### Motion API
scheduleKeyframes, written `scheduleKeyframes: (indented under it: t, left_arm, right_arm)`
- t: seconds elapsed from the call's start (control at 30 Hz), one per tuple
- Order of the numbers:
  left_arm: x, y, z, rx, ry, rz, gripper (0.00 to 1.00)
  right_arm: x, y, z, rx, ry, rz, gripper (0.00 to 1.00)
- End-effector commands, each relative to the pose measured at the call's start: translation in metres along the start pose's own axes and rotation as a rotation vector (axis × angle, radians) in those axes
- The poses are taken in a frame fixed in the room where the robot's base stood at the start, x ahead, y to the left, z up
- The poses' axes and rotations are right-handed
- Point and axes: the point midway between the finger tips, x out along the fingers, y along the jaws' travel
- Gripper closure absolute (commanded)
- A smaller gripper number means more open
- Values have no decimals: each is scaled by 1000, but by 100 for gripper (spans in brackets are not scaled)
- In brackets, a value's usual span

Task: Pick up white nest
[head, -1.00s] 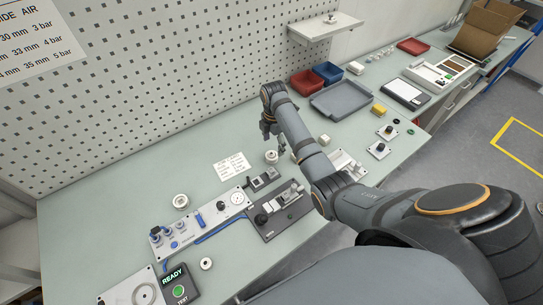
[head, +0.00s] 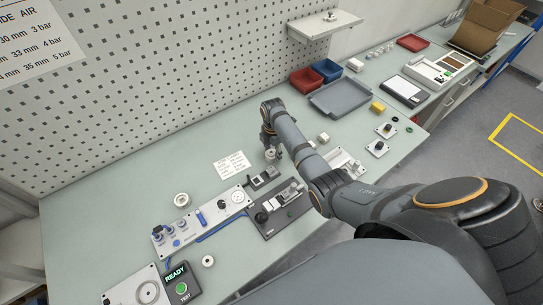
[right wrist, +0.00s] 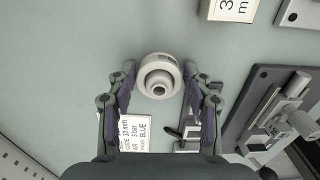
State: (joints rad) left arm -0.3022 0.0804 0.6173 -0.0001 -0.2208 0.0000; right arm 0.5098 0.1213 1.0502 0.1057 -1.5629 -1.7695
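The white nest (right wrist: 158,77) is a round, stepped white ring with a dark centre, standing on the table. In the head view the white nest (head: 271,155) is small and partly covered by my right gripper (head: 268,143). In the right wrist view my right gripper (right wrist: 160,72) is open, with one finger on each side of the nest. Narrow gaps seem to show between the fingertips and the nest, so contact cannot be told. My left gripper is not in view.
A printed card (head: 232,165) lies left of the nest. A clamp fixture (head: 283,208) and a valve panel (head: 207,219) stand nearer. A grey tray (head: 341,97) is behind on the right. The table's left back is clear.

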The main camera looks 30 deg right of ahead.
Motion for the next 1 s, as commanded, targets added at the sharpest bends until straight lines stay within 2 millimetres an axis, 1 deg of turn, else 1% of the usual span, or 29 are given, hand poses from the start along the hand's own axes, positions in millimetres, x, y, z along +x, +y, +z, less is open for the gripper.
scheduleKeyframes:
  t: [0.03,0.2,0.23,0.27,0.47,0.57,0.67,0.77,0.87,1.0]
  left_arm:
    - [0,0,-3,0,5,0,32]
    - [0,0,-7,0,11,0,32]
    - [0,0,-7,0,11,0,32]
    - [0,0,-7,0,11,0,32]
    - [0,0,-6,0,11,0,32]
    - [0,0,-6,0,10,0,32]
    - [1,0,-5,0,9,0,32]
    - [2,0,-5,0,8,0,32]
    - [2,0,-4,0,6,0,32]
    - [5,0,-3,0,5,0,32]
  right_arm:
    - [0,0,0,0,0,0,60]
    - [0,0,0,0,0,0,83]
    - [0,0,0,0,0,0,85]
    - [0,0,0,0,0,0,90]
    - [-1,0,0,0,0,0,90]
    - [-5,0,0,0,0,1,90]
    - [-15,1,0,1,-1,2,90]
    - [-29,1,0,1,-1,3,90]
    - [-40,-8,-1,1,-1,1,90]
    - [-63,-27,-5,0,-2,3,90]
